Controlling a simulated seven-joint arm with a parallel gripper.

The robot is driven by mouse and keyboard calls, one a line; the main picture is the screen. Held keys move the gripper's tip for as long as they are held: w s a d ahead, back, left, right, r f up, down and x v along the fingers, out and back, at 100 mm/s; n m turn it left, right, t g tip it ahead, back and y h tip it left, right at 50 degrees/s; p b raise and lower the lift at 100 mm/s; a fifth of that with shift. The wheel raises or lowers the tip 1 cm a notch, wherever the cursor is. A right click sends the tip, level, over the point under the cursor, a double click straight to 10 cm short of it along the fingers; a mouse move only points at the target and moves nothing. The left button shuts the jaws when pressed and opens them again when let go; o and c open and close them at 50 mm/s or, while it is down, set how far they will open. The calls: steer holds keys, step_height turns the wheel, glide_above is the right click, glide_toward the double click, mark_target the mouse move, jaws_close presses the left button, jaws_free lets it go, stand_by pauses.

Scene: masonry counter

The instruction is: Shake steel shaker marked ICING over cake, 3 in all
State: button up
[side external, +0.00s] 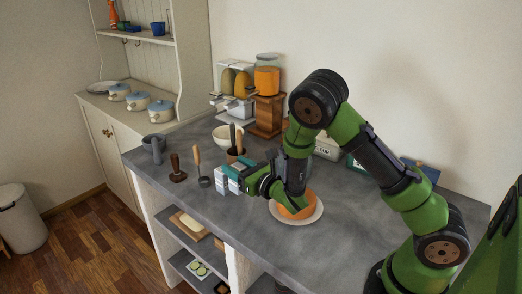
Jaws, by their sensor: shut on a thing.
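My gripper (230,178) reaches left, low over the counter, its pale and teal fingers shut. What it holds is mostly hidden by the fingers, and no ICING marking is readable, so I cannot tell from this view whether it is the steel shaker. An orange-brown cake (294,209) sits on a white plate (316,217) to the right of the gripper. My wrist and forearm cover part of the cake. The gripper's fingers are left of the plate, not above the cake.
A dark-based tool (177,170) and a wooden-handled tool (198,163) stand left of my gripper. A grey vessel (154,147) is at the far left. A white bowl (222,135) and a wooden stand (267,115) are behind. The counter (345,240) right of the plate is clear.

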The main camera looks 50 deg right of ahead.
steer(key=r, duration=0.5)
steer(key=shift+d+r, duration=0.2)
steer(key=shift+r, duration=0.05)
steer(key=s+d+r, duration=0.2)
steer(key=d, duration=1.1)
steer(key=s+a+n+g+y, duration=0.75)
steer(key=s+n+y, duration=0.45)
steer(key=y, duration=0.4)
steer(key=f+m, duration=0.1)
steer(key=m, duration=0.2)
steer(key=s+f+m, duration=0.1)
steer(key=f+m, duration=0.1)
steer(key=m, duration=0.2)
steer(key=f+m, duration=0.2)
steer(key=m, duration=0.2)
steer(key=shift+s, duration=0.2)
steer(key=m, duration=0.4)
steer(key=shift+m, duration=0.4)
steer(key=m, duration=0.6)
